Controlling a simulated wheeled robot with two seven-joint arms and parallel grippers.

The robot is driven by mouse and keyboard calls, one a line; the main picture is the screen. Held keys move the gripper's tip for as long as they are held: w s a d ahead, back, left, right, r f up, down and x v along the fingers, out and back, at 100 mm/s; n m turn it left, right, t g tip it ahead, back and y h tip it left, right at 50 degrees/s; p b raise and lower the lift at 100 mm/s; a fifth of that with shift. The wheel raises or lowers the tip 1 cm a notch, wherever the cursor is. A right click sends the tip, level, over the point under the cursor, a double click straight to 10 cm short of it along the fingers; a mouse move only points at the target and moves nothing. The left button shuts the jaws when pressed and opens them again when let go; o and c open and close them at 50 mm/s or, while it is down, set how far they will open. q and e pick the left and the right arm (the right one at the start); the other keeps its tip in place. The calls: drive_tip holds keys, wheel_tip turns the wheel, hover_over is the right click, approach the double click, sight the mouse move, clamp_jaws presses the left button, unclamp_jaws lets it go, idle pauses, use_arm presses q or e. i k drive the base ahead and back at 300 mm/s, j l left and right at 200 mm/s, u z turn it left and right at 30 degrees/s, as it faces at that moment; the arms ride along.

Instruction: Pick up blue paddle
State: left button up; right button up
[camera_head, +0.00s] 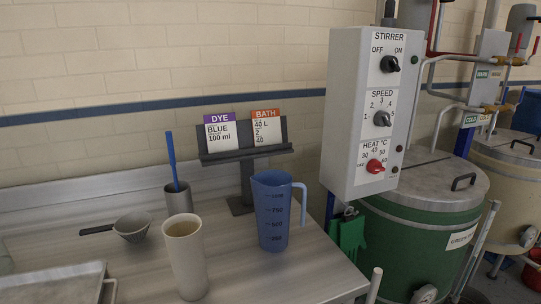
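A thin blue handle, which looks like the blue paddle (172,160), stands nearly upright in a small grey cup (179,198) at the back left of the table. It leans slightly left, and its lower end is hidden inside the cup. Neither of my grippers shows in the head view.
A beige cup (185,262) stands in front of the grey cup. A black-handled ladle (131,228) lies left, a blue measuring jug (272,212) stands right, and a card stand (245,155) is behind. A metal tray (60,285) is front left; a control box (343,115) rises right.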

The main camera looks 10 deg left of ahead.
sight(171, 150)
drive_tip(key=k+j+u, duration=0.1)
drive_tip(key=j+u, duration=1.2)
drive_tip(key=l, duration=0.1)
